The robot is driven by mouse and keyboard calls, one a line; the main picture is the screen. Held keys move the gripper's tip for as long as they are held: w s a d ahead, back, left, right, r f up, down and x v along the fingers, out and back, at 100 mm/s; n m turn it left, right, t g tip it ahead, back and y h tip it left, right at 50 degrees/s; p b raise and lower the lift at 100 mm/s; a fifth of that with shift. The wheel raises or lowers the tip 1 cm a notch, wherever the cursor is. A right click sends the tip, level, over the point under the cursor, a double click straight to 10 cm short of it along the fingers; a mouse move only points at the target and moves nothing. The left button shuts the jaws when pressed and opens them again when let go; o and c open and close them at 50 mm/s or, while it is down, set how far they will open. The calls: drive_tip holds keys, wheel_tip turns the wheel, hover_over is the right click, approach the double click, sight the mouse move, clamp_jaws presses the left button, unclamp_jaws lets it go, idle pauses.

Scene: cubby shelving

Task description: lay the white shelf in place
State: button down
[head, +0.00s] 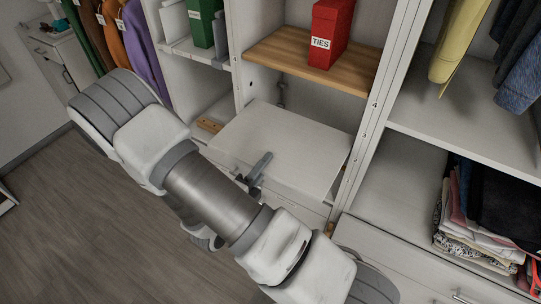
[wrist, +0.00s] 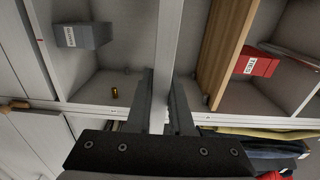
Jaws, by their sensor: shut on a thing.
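The white shelf (head: 290,140) is a flat pale board in the middle bay, below the wooden shelf. It looks roughly level, its front part sticking out of the bay and its left corner in front of the left divider. My gripper (head: 258,168) is shut on its front edge. In the wrist view the white shelf (wrist: 174,45) shows edge-on between the two dark fingers of my gripper (wrist: 160,85). Whether the board touches any support underneath is hidden.
Above is the wooden shelf (head: 310,62) with a red TIES box (head: 326,35). A green box (head: 204,22) stands in the left bay. The right divider (head: 362,130) is close to the board's right side. Folded clothes (head: 480,215) lie in the right bay. A small brass-coloured piece (wrist: 114,92) shows beside the fingers.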

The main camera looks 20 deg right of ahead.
drive_tip(key=p+v, duration=0.1)
drive_tip(key=v, duration=0.8)
